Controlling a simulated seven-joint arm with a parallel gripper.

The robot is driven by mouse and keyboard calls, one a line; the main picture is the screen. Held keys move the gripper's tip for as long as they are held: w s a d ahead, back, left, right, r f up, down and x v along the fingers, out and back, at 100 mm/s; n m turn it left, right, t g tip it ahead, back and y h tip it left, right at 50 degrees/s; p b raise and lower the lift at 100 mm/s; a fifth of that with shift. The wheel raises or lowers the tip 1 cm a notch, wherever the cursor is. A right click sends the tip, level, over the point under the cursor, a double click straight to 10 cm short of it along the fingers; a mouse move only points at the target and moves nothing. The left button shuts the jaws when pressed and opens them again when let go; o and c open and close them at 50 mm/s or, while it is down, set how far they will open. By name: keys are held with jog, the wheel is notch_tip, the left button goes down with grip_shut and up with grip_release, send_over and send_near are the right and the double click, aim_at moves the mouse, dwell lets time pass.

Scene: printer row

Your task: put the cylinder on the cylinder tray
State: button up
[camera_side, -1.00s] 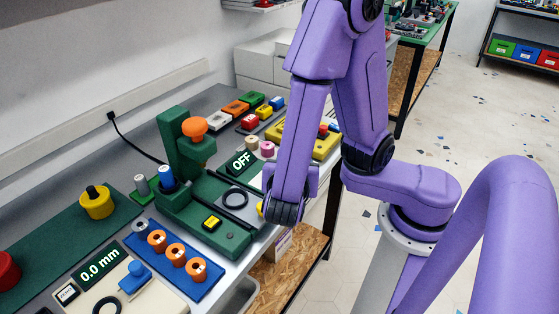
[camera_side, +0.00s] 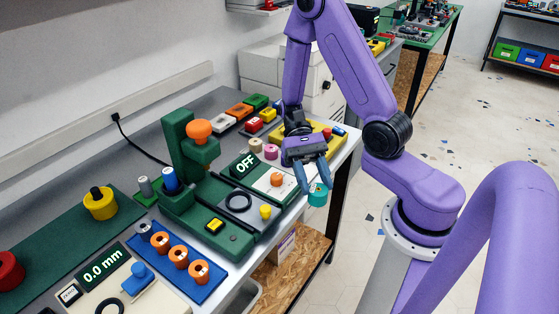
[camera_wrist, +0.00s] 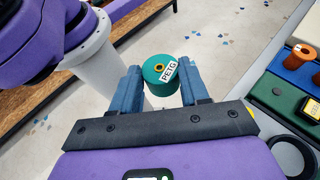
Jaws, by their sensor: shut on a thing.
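My gripper (camera_side: 314,185) is shut on a teal cylinder (camera_side: 318,196), held in the air past the table's front edge. In the wrist view my gripper (camera_wrist: 155,85) has its blue fingers on both sides of the cylinder (camera_wrist: 156,84). Its label reads PETG, and its end has a small orange-ringed hole. I cannot tell for sure that this is the cylinder tray.
A green press (camera_side: 176,150) with an orange knob stands on the table. A display reading OFF (camera_side: 245,163), a yellow button (camera_side: 265,212) and a yellow tray (camera_side: 330,148) are near my gripper. Open floor lies beyond the table edge.

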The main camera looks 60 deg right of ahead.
jog(key=w+d+f+m+t+y, duration=0.1)
jog(key=w+d+m+t+y, duration=0.4)
jog(key=w+d+m+t, duration=0.4)
jog(key=m+t+h, duration=0.3)
jog(key=m+t, duration=0.5)
jog(key=t, duration=0.1)
send_over(312, 169)
jog(key=f, duration=0.2)
jog(key=shift+f, duration=3.55)
jog(key=o, duration=1)
jog(key=shift+f, duration=0.1)
